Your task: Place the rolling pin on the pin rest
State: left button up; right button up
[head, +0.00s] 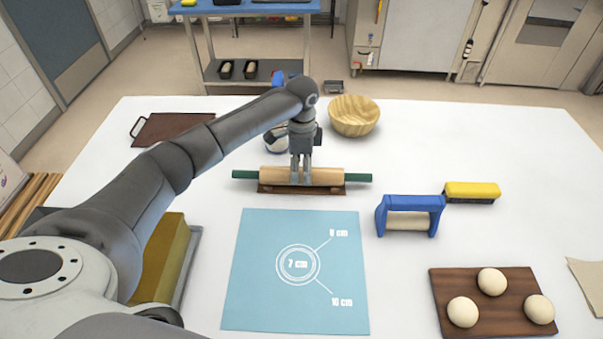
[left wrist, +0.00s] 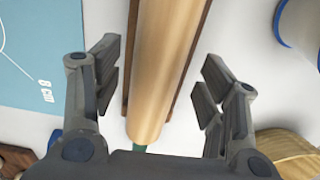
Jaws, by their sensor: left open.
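The rolling pin (head: 325,177), pale wood with green handles, lies level along the brown wooden pin rest (head: 303,189), behind the blue mat. In the left wrist view the pin's barrel (left wrist: 165,70) runs between my left gripper's fingers, with the rest's brown edge (left wrist: 196,55) showing beneath it. My left gripper (head: 301,180) points down over the middle of the pin. In the left wrist view its fingers (left wrist: 163,85) are open, with gaps on both sides of the barrel. My right gripper is not in view.
A blue mat (head: 260,300) with printed circles lies in front. A blue-framed roller (head: 410,218), a yellow brush (head: 471,192) and a dark board (head: 490,320) with dough balls stand right. A wooden bowl (head: 354,116) and a brown board (head: 165,128) are behind. White table shows between them.

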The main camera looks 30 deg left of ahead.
pick_arm(q)
notch_tip(320, 180, up, 10)
jog(key=b, duration=0.1)
jog(key=shift+f, duration=0.25)
jog(key=shift+d, duration=0.1)
